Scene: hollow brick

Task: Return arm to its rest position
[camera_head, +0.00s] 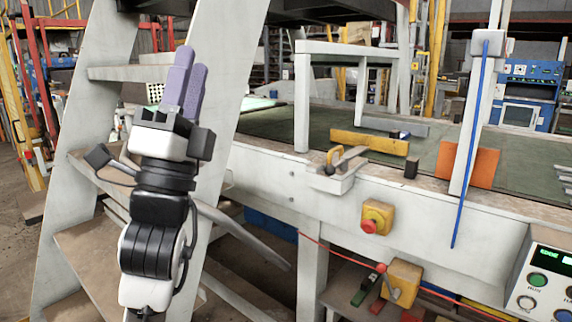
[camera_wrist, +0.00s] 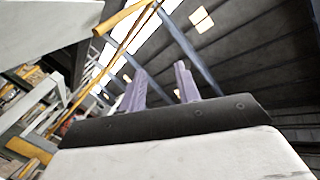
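My gripper (camera_head: 189,68) is raised in front of the white steps at the left of the head view, with its purple fingers pointing up. In the wrist view, the gripper (camera_wrist: 158,78) has a clear gap between its two fingers. It is open and nothing is between the fingers. My arm stands nearly upright below it, apart from the workbench (camera_head: 262,160) as far as the head view shows.
White steps (camera_head: 112,73) stand behind my arm. The bench carries a yellow bar (camera_head: 370,143) and an orange block (camera_head: 467,165). A yellow box with a red button (camera_head: 376,217) is on its front. A control panel (camera_head: 545,280) is at lower right. The wrist view shows the roof (camera_wrist: 250,45).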

